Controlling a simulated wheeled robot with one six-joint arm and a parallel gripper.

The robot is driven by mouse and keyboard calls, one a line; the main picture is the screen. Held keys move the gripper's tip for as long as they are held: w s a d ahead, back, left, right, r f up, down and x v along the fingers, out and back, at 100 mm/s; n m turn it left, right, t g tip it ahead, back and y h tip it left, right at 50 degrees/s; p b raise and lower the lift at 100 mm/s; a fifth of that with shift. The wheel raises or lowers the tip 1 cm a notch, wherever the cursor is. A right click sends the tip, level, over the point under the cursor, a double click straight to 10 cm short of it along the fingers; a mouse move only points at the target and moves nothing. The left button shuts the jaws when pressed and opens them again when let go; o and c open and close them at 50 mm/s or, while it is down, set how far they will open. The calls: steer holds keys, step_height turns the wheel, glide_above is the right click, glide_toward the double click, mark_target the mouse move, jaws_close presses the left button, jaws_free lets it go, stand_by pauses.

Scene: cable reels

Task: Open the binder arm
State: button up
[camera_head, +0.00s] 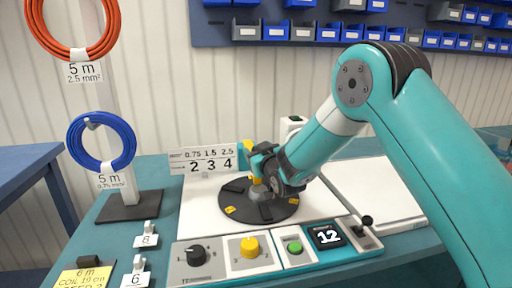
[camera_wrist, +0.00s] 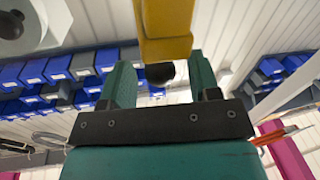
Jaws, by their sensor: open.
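A yellow bar (camera_wrist: 165,30), which may be the binder arm, fills the top middle of the wrist view. Its end reaches down to the gap between the fingertips of my gripper (camera_wrist: 162,82). The green fingers are apart, one on each side of the bar's end; I cannot tell whether they touch it. In the head view my gripper (camera_head: 254,160) is low over the dark round turntable (camera_head: 232,208), close to its middle. My gripper and wrist hide much of the hub and whatever stands behind it.
A control panel (camera_head: 215,276) with a black knob, yellow knob, green button, display reading 12 and lever lies in front of the turntable. A number plate (camera_head: 203,160) stands behind. Blue (camera_head: 101,143) and orange (camera_head: 74,49) coils hang on a post at left. Blue bins line the back wall.

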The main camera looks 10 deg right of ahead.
steer(key=shift+w+a, duration=0.15)
steer(key=shift+w, duration=0.45)
